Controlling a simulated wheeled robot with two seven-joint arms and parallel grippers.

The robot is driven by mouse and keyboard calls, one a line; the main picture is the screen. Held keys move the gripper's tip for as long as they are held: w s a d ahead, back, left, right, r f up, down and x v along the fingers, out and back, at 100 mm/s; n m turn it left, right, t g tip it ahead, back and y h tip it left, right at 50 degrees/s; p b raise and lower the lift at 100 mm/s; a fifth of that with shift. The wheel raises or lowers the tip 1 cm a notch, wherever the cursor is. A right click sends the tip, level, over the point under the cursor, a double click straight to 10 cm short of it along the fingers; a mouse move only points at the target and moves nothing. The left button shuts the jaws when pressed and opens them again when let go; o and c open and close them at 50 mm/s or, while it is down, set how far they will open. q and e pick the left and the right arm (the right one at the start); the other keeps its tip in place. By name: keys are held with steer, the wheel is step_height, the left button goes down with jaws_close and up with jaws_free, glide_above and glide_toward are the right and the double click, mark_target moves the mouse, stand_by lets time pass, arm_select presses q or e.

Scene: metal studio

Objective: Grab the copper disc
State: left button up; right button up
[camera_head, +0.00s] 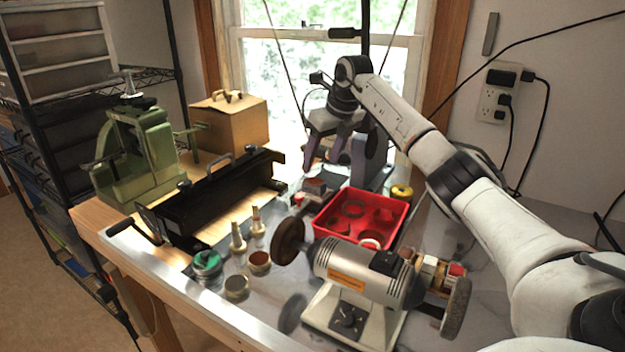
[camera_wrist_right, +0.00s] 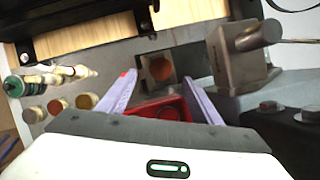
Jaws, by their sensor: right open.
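A round copper-coloured disc (camera_wrist_right: 159,68) lies on a small dark square block in the right wrist view. In the head view the small block with a reddish-brown top (camera_head: 315,185) stands just behind the red tray, below my right gripper. The disc itself is small there and hard to make out. My right gripper (camera_head: 326,160) is open and empty, pointing down above the bench. In the right wrist view its two pale fingers (camera_wrist_right: 157,82) are spread, and the disc shows between and just beyond their tips. My left gripper is not in view.
A red tray (camera_head: 398,232) with round items sits in front of the block. A bench grinder (camera_head: 360,272) stands nearer. A grey metal vise-like block (camera_wrist_right: 238,55) is close right of the disc. A black metal brake (camera_head: 215,200) and several small jars (camera_head: 237,288) are left.

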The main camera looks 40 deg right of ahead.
mark_target(315, 181)
steer(key=p+x, duration=0.1)
steer(key=x, duration=0.5)
steer(key=shift+s+d+f, duration=0.1)
steer(key=shift+f, duration=0.05)
steer(key=c, duration=1.2)
steer(key=shift+r, duration=0.2)
